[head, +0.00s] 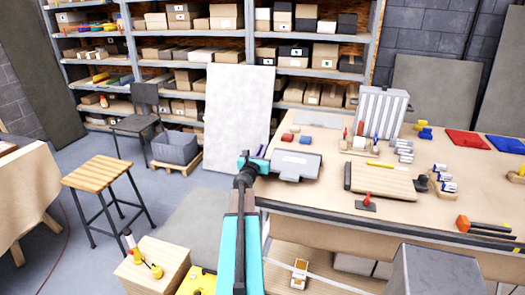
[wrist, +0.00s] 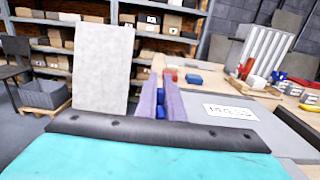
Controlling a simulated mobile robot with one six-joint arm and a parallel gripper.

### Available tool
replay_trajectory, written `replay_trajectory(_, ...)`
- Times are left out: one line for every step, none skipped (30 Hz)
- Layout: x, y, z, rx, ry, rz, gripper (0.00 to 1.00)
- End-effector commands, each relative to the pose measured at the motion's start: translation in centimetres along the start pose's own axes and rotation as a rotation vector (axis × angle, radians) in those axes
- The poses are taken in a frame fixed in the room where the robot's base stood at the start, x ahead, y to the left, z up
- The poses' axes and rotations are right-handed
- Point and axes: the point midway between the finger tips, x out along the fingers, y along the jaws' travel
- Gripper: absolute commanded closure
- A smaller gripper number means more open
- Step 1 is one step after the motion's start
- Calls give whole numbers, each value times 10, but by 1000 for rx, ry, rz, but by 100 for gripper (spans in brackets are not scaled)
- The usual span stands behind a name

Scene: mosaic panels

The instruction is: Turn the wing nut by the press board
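My gripper (head: 259,153) is over the left end of a grey board (head: 307,165) at the table's near-left edge. In the wrist view, its two purple fingers (wrist: 162,88) point forward, slightly apart. The grey board (wrist: 262,122) lies just right of the fingers and bears a white label whose lettering I cannot read. Something blue (wrist: 160,112) shows in the narrow gap between the fingers. I cannot tell whether it is a wing nut, whether the fingers touch it, or whether it is part of my gripper. No wing nut is clearly recognisable beside the board.
Small red and blue blocks (head: 287,137) lie beyond the board. A ribbed grey panel (head: 381,112) stands behind them.

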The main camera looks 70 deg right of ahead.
Motion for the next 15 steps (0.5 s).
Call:
replay_trajectory(1, -1, 1, 0, -1, -2, 100)
replay_trajectory(0, -1, 1, 0, -2, -3, 100)
replay_trajectory(0, -1, 1, 0, -2, -4, 100)
replay_trajectory(0, -1, 1, 0, -2, -5, 100)
replay_trajectory(-1, 0, 1, 0, -2, -7, 100)
replay_trajectory(-1, 0, 2, 0, -2, -10, 100)
replay_trajectory(-1, 0, 2, 0, -2, -13, 100)
replay_trajectory(-1, 0, 2, -1, -1, -17, 100)
replay_trajectory(-1, -1, 2, 0, -1, -24, 100)
replay_trajectory(-1, -1, 2, 0, -1, -31, 100)
replay_trajectory(-1, -1, 2, 0, -1, -37, 100)
replay_trajectory(-1, -1, 2, 0, -1, -47, 100)
replay_trajectory(-1, -1, 2, 0, -1, -57, 100)
replay_trajectory(-1, -1, 2, 0, 0, -66, 100)
replay_trajectory(-1, -2, 2, 0, -1, -81, 100)
